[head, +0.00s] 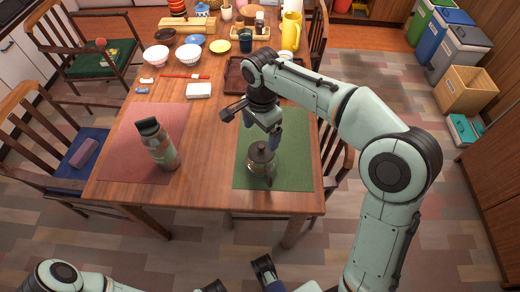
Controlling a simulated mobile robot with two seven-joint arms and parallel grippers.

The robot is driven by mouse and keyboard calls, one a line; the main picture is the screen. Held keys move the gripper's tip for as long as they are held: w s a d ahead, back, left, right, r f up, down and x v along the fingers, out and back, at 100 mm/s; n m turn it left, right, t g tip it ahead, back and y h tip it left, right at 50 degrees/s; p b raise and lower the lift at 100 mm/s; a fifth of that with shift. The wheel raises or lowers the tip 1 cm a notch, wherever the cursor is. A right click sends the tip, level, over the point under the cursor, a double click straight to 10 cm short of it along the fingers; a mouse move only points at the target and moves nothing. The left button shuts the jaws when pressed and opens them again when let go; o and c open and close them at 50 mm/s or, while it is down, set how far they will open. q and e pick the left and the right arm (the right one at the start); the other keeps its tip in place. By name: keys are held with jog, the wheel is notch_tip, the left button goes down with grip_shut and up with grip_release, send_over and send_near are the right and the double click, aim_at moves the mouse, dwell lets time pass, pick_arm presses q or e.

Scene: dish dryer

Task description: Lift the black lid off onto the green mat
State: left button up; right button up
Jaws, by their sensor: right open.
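A dark green bottle (160,146) stands on the pink mat (134,160) to the left. A brown tray (234,76) lies behind the green mat. Bowls, a yellow pitcher (291,31) and other tableware fill the far end.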

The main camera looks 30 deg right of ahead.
aim_at(261, 146)
notch_tip(261, 146, down, 3)
jog(key=shift+w+f, duration=0.1)
jog(key=f+b, duration=0.1)
jog(key=f, duration=0.4)
jog(key=shift+w+d+b, duration=0.15)
jog(key=shift+d+b, duration=0.05)
jog(key=shift+b, duration=0.2)
pick_arm(q)
jog(key=shift+w+f, duration=0.55)
jog(key=shift+f, duration=0.35)
pick_arm(e)
jog(key=c, duration=1.2)
jog(key=shift+c, duration=0.4)
jog(key=shift+f, duration=0.1)
